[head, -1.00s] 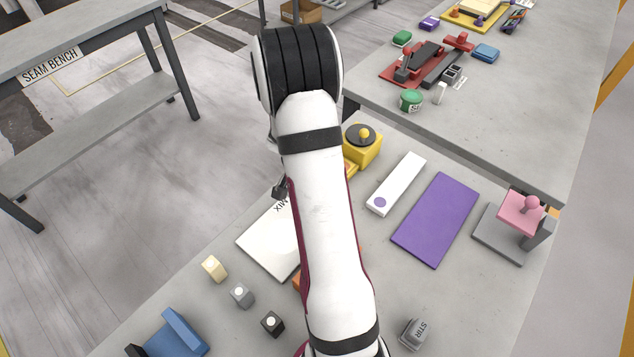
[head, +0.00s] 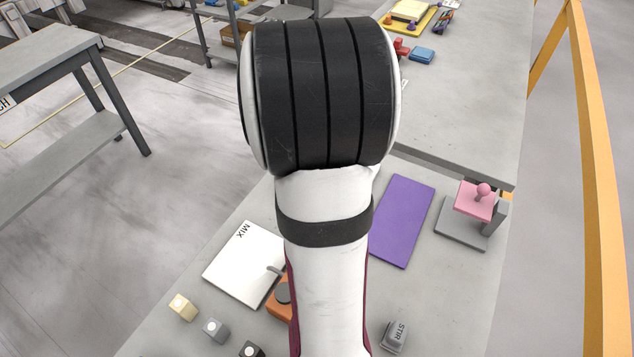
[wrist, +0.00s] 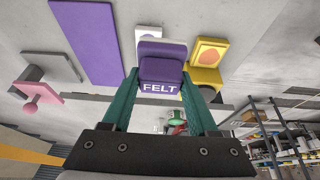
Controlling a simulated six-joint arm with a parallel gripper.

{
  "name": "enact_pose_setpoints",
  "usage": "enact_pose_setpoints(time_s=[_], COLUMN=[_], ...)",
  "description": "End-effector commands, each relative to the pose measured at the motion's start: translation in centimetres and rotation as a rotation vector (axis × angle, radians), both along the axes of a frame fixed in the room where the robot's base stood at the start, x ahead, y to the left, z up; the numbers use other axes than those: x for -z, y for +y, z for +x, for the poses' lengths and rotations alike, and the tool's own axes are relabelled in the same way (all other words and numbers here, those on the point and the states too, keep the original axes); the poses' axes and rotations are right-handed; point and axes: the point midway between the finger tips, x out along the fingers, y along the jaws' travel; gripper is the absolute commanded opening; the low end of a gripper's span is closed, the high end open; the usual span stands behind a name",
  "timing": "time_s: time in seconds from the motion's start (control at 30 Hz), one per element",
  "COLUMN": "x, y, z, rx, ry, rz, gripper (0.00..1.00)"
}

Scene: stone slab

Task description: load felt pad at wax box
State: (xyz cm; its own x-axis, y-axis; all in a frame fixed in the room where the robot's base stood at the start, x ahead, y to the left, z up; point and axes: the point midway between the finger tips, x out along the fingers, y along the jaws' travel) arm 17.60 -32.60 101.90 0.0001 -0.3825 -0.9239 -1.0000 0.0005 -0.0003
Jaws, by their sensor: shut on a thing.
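In the wrist view, the felt pad (wrist: 161,72) is a purple block with a pale band and the word FELT on its face. My gripper (wrist: 160,80) has two teal fingers shut on its sides, holding it above the slab. A yellow box (wrist: 205,76) stands just right of the pad, with a yellow plate bearing an orange patch (wrist: 209,52) beside it. No label shows there, so I cannot tell whether it is the wax box. In the head view, my arm hides the gripper, the pad and this yellow box.
A purple mat (head: 402,222) lies right of my arm, with a pink knobbed press (head: 476,205) farther right. A white MIX board (head: 243,263) and an orange block with a dark disc (head: 281,296) are left. Small blocks (head: 183,306) and a STIR block (head: 395,336) stand nearer.

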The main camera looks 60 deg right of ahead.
Motion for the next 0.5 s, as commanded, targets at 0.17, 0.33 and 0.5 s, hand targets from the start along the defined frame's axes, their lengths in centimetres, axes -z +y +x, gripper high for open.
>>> enact_pose_setpoints(time_s=[0.17, 0.33, 0.5], x=[0.0, 0.0, 0.1], y=[0.0, 0.0, -1.9], z=[0.0, 0.1, 2.3], rx=[-0.001, -0.001, -0.002], ry=[0.000, 0.000, 0.002], rz=[0.000, 0.000, -0.004], gripper=[0.40, 0.15, 0.15])
